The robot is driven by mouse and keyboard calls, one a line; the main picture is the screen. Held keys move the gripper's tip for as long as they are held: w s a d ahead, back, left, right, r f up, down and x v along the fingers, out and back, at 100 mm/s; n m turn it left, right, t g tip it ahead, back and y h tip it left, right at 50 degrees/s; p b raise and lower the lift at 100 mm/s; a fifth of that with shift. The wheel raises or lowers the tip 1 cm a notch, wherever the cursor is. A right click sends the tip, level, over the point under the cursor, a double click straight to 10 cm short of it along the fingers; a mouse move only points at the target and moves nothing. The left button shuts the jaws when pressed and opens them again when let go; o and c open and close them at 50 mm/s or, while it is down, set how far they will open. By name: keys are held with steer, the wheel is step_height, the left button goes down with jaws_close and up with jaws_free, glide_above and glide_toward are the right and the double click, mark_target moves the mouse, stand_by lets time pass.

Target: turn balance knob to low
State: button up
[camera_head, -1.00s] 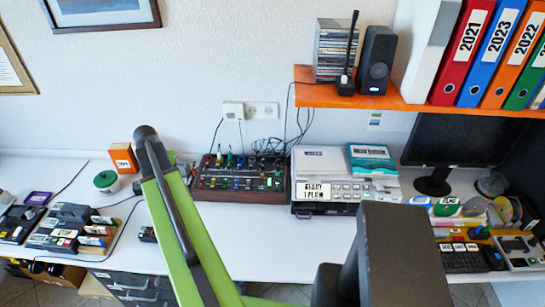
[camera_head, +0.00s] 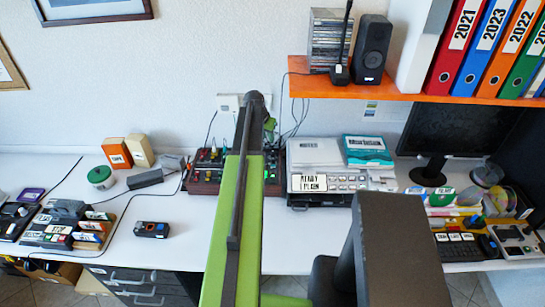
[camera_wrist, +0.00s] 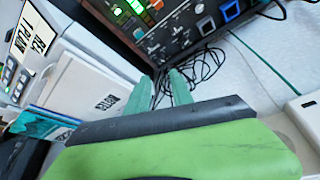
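The black control panel with knobs and coloured buttons (camera_head: 204,176) stands on the white desk against the wall. My arm hides its middle in the head view. In the wrist view the panel (camera_wrist: 172,42) fills the top, with small knobs and lit green and white buttons. The labels are too small to read, so I cannot tell which knob is the balance knob. My gripper (camera_wrist: 162,76) shows two green fingers with a gap between them and nothing held. The fingertips point toward the panel's edge and the cables beside it. Their height above the panel is unclear.
A grey device with a white label (camera_head: 321,182) stands right of the panel. An orange shelf (camera_head: 300,88) with a black speaker (camera_head: 371,50) hangs above it. Black cables (camera_wrist: 205,65) lie beside the panel. The desk front left of my arm is mostly clear.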

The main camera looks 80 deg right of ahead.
mark_target(273, 153)
steer(key=b+x, duration=1.1)
steer(key=x, duration=0.2)
steer(key=shift+d+f, duration=0.15)
steer(key=shift+f, duration=0.25)
steer(key=shift+r, duration=0.1)
jaws_close()
steer(key=shift+a, duration=0.25)
steer(key=shift+s+d, duration=0.1)
steer(key=shift+d, duration=0.05)
